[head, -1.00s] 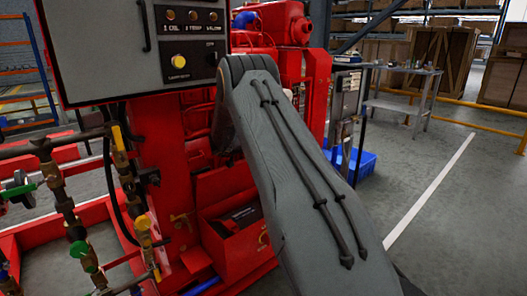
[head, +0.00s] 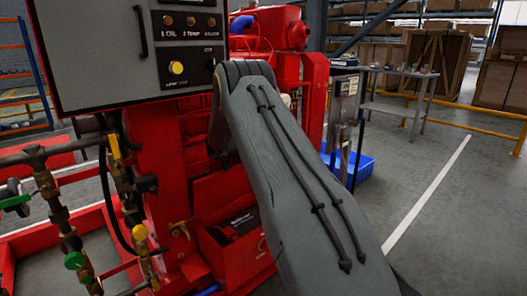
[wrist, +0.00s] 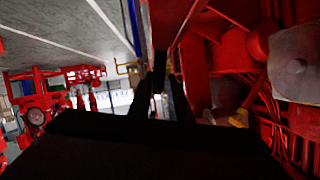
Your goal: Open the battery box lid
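The red battery box (head: 246,262) is low on the pumpset in the head view, left of my arm. A dark object (head: 238,222) shows in its top, so the box looks at least partly open there. I cannot make out the lid clearly, and my arm covers the box's right side. My gripper is hidden behind my arm in the head view. In the wrist view my gripper (wrist: 160,88) shows as dark fingers close to red machine parts. The fingers are too dark to tell their gap or any contact.
A grey control panel (head: 105,62) overhangs at upper left. Pipes with valves (head: 62,215) stand at left. Red engine parts (head: 300,75) are behind my arm. A blue crate (head: 362,165) and a metal table (head: 425,98) stand to the right. The floor at right is clear.

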